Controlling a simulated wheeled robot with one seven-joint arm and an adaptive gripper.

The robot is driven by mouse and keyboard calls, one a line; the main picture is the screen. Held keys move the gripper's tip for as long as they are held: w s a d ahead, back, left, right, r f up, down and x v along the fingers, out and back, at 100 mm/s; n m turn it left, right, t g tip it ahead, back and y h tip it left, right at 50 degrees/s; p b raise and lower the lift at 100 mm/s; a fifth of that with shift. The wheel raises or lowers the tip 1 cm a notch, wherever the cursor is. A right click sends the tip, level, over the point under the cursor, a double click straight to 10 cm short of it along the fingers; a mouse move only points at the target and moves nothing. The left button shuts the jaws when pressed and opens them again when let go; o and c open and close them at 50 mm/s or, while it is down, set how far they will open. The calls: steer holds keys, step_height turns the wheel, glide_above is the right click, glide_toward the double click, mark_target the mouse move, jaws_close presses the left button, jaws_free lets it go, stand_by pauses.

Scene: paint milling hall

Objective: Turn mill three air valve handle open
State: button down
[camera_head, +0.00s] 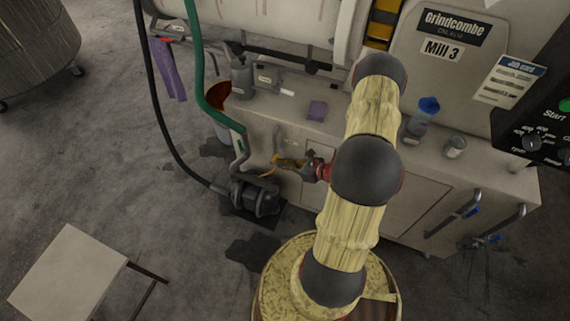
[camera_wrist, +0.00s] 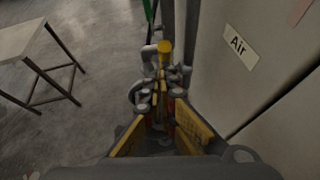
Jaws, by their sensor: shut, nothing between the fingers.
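The mill three air valve shows in the wrist view as grey pipework with a yellow handle (camera_wrist: 163,50), just beyond my fingertips. A label reading "Air" (camera_wrist: 240,45) is on the cabinet wall to its right. In the head view a small yellow part, probably the handle (camera_head: 276,158), shows at the cabinet's left end. My gripper (camera_wrist: 161,98) is shut and empty, pointing at the valve; I cannot tell whether it touches the pipework. In the head view my gripper (camera_head: 286,162) is small and partly merged with the valve. The lower part of the valve is hidden by my fingers.
A grey stool (camera_head: 68,275) is at lower left.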

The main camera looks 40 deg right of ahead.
steer(key=shift+w+a+r+g+h+p, duration=0.2)
steer(key=shift+w+r+g+p, duration=0.3)
steer(key=shift+p, duration=0.1)
steer(key=shift+w+a+r+g+h+p, duration=0.2)
steer(key=shift+w+r+g+p, duration=0.15)
steer(key=shift+r+g+p, duration=0.2)
steer(key=shift+f, duration=0.1)
